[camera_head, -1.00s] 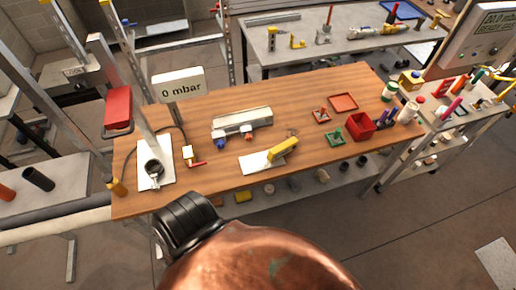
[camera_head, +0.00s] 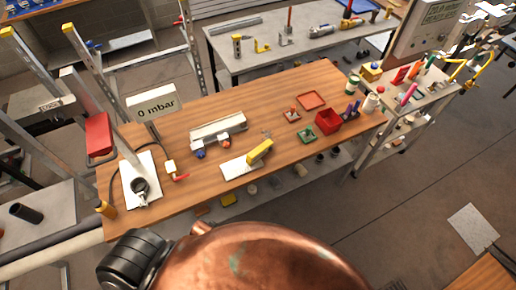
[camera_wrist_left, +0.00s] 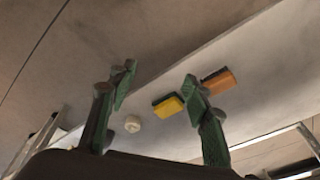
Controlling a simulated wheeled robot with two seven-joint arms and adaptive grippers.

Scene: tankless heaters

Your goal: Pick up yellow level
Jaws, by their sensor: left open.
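The yellow level (camera_head: 260,151) lies on the wooden workbench (camera_head: 205,175), at the edge of a white sheet (camera_head: 236,168) near the bench's front. It does not show clearly in the left wrist view. My left gripper (camera_wrist_left: 160,84) shows in the left wrist view with its two green fingers wide apart and nothing between them. The head view does not show its fingers. My right gripper is in neither view.
Low in the left wrist view, a yellow block (camera_wrist_left: 167,105) and an orange block (camera_wrist_left: 218,81) lie on a grey surface.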

